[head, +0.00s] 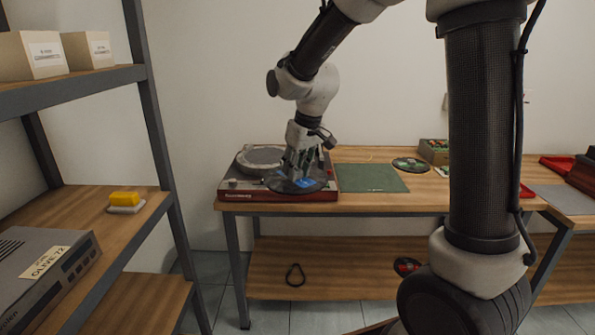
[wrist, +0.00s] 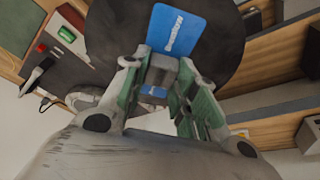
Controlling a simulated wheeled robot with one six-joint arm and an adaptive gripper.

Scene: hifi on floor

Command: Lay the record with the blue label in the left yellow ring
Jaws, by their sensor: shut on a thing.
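The record with the blue label (head: 315,187) is a black disc, tilted, in front of and over the right part of the red turntable (head: 232,185). In the wrist view the black disc (wrist: 110,30) fills the top middle, and its blue label (wrist: 176,30) faces the camera. My gripper (head: 301,172) is shut on a dark block at the record's middle, which shows between the fingers (wrist: 160,75) in the wrist view. The fingers hide part of the label. I cannot make out a yellow ring in either view.
A green mat (head: 370,178) lies right of the turntable. Another record (head: 410,164) and a crate (head: 433,148) are farther right on the bench. A rack (head: 150,90) stands left.

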